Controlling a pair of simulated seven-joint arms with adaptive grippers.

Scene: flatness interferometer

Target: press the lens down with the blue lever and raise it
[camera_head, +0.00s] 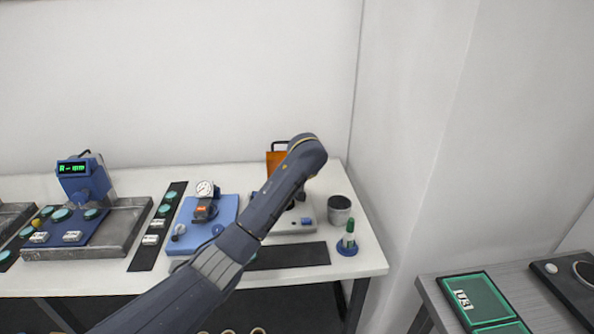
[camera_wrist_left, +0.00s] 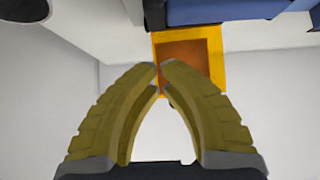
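The interferometer (camera_head: 290,226), a pale base with an orange panel (camera_head: 277,158) at its back, stands at the right of the bench. My left arm crosses in front and hides much of it, including the lens. A small blue part (camera_head: 306,221) shows on the base's front right; I cannot tell whether it is the lever. My left gripper (camera_wrist_left: 160,68) is hidden in the head view. In the left wrist view its fingertips meet, with nothing seen between them, in front of the orange panel (camera_wrist_left: 214,80). A blue part (camera_wrist_left: 200,12) lies beyond, at the top. My right gripper is not in view.
A grey cup (camera_head: 339,210) and a green-topped bottle in a blue stand (camera_head: 347,243) are to the right. A blue plate with a dial gauge (camera_head: 204,189) is to the left. A dark mat (camera_head: 300,256) lies in front. A wall is behind.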

